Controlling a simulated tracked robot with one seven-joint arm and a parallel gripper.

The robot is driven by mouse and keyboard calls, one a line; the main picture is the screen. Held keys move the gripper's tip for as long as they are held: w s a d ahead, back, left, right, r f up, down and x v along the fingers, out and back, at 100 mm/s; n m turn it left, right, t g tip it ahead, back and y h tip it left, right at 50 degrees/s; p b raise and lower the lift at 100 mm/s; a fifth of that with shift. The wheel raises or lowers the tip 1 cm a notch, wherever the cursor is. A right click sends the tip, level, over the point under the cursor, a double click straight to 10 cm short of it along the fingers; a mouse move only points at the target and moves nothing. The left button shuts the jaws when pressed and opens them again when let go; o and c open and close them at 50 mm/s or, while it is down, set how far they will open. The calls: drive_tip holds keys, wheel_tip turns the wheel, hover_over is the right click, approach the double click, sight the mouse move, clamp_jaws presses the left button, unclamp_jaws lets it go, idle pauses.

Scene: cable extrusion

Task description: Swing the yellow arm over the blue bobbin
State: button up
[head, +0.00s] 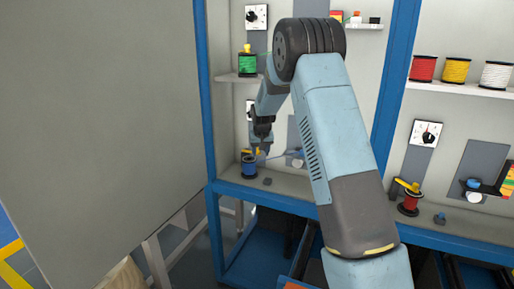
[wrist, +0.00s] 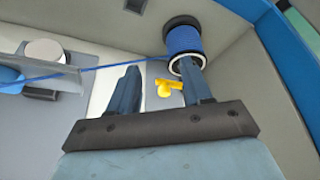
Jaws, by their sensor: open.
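The blue bobbin (head: 249,170) stands on the blue-edged bench at the left of the bay. In the wrist view the blue bobbin (wrist: 182,42) is at the top, near the tip of my right finger. The small yellow arm (wrist: 168,87) shows between my two fingers, beside the bobbin rather than across it. In the head view the yellow arm (head: 257,152) is partly hidden by my gripper (head: 262,143). My gripper also shows in the wrist view (wrist: 162,78), its fingers apart with nothing held. I cannot tell whether a finger touches the arm or bobbin.
A blue cable (wrist: 110,67) runs left from the bobbin to a grey bracket. A green spool (head: 247,62) sits on a shelf above. A blue post (head: 395,85) separates a right bay holding a red bobbin (head: 409,205). A large grey panel (head: 95,120) stands left.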

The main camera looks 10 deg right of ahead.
drive_tip(key=w, duration=0.3)
drive_tip(key=w+f, duration=0.1)
drive_tip(key=w, duration=0.3)
drive_tip(key=w+d, duration=0.1)
drive_tip(key=w, duration=0.2)
drive_tip(key=shift+w+d+f, duration=0.1)
drive_tip(key=shift+w+f, duration=0.15)
drive_tip(key=shift+w, duration=0.05)
drive_tip(key=shift+w+f, duration=0.3)
drive_tip(key=shift+f, duration=0.35)
clamp_jaws()
